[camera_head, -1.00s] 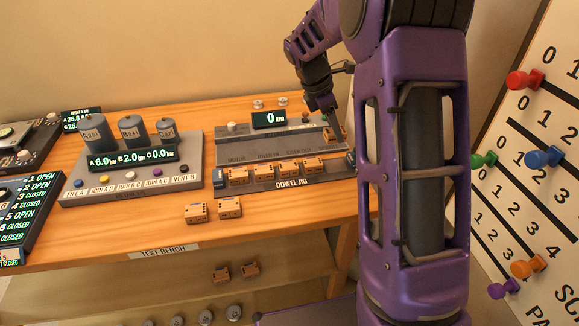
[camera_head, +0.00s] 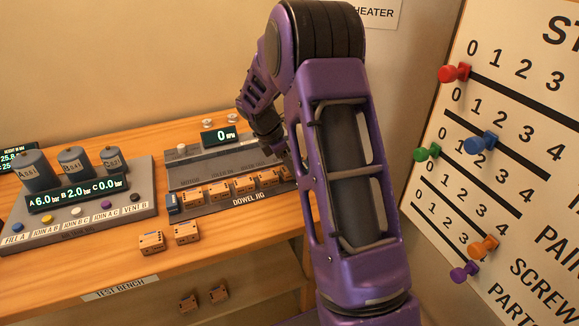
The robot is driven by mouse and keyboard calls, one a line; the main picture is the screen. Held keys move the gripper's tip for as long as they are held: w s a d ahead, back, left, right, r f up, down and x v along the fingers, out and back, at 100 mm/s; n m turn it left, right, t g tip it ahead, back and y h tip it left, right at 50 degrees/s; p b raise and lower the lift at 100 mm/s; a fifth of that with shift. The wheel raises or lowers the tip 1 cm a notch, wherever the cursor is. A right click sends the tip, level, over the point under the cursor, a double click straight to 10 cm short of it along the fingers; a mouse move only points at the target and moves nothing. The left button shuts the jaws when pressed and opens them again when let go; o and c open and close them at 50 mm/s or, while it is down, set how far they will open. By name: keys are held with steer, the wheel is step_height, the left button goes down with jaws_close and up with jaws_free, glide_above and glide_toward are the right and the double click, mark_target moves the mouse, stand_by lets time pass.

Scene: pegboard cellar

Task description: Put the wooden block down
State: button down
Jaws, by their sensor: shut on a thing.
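My gripper (camera_head: 279,152) is at the right end of the dowel jig (camera_head: 228,207), largely hidden by my own purple arm. It is shut on a wooden block (camera_head: 286,173), of which only a small part shows beside the arm. The block is low, at the right end of the row in the jig. I cannot tell whether it touches the jig. Several like blocks (camera_head: 218,191) sit side by side in the jig, left of it.
Two loose blocks (camera_head: 152,242) lie on the bench in front of the jig. A cylinder panel (camera_head: 140,190) stands to the left. A display reading 0 (camera_head: 221,136) is behind the jig. A pegged scoreboard (camera_head: 480,180) is at the right. Bare wood (camera_head: 240,238) shows at the bench front.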

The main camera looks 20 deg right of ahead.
steer(key=shift+f, duration=0.15)
steer(key=shift+c, duration=1.7)
jaws_free()
steer(key=p+v, duration=0.1)
steer(key=v, duration=1.1)
steer(key=shift+r+p, duration=0.25)
steer(key=shift+p, duration=0.05)
